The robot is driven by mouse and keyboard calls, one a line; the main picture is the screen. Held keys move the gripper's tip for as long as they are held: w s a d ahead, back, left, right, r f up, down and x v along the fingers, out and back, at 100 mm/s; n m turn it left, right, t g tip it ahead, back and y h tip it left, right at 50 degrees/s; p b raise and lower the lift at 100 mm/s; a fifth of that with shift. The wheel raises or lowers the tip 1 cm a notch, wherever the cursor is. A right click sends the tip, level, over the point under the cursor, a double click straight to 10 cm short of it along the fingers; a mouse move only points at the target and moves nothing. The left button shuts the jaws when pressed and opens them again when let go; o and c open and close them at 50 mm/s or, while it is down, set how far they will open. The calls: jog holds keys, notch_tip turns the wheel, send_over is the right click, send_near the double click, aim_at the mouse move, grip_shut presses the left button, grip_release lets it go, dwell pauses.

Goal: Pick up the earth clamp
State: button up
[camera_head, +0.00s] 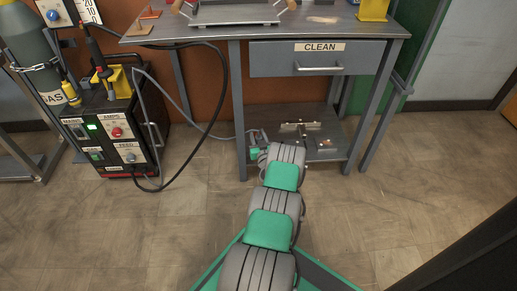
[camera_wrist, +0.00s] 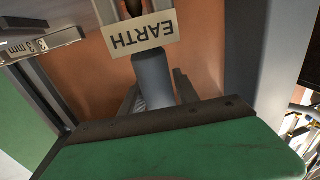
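In the wrist view, a cream tag reading EARTH (camera_wrist: 138,34) shows upside down at the top. A grey rounded handle-like part, likely of the earth clamp (camera_wrist: 152,80), runs down from the tag toward my gripper (camera_wrist: 157,98). Dark finger parts show on both sides of it; whether they touch it is unclear. My green gripper housing hides the lower part of the view. In the head view, my gripper (camera_head: 259,138) is by the left front of the bench's lower shelf, where a grey cable ends. The clamp itself is not clear there.
The workbench (camera_head: 246,110) has a drawer marked CLEAN (camera_head: 318,58) above and a lower shelf (camera_head: 335,150) holding small metal parts (camera_head: 305,130). A black welding machine (camera_head: 105,125) with looping cables stands left. The floor (camera_head: 400,210) right of my arm is clear.

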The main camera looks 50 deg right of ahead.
grip_shut()
dwell(0.3)
